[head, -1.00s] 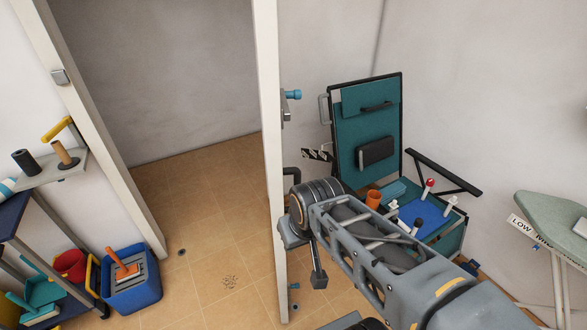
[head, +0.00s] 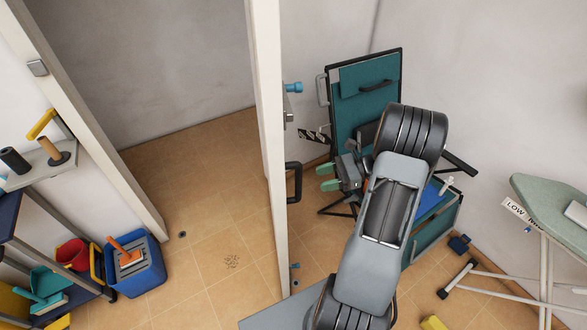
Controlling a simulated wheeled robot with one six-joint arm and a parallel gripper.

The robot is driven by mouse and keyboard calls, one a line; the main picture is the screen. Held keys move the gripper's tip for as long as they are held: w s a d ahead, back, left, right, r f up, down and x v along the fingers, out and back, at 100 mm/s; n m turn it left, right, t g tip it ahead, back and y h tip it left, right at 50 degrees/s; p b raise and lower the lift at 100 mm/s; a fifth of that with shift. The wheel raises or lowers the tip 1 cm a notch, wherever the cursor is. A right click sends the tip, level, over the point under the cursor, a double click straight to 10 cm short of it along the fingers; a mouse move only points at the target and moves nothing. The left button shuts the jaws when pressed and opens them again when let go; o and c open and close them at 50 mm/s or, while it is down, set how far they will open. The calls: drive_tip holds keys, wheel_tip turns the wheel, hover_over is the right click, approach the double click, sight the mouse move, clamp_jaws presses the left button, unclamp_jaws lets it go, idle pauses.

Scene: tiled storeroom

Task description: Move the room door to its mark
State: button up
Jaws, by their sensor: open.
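The room door (head: 267,110) is a white panel seen nearly edge-on. It stands open, clear of the doorway on its left. A black pull handle (head: 294,181) sticks out from its right face, with a blue knob (head: 293,87) and a grey lock piece higher up. My gripper (head: 327,178) is open, its two green fingertips pointing left at the handle. A small gap shows between fingertips and handle, and nothing is between them.
A teal open case (head: 362,85) stands behind my arm by the wall. An ironing board (head: 548,200) is at the right. A blue bin (head: 140,279) and a shelf (head: 40,170) stand left of the doorway. The floor in the doorway is mostly clear.

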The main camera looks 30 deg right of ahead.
drive_tip(key=d+m+t+y, duration=0.1)
drive_tip(key=d+m+t, duration=0.2)
drive_tip(key=d, duration=0.1)
drive_tip(key=p+x, duration=0.4)
drive_tip(key=x, duration=0.9)
drive_tip(key=shift+w+t, duration=0.3)
drive_tip(key=shift+w, duration=0.2)
drive_tip(key=shift+d+f, duration=0.1)
clamp_jaws()
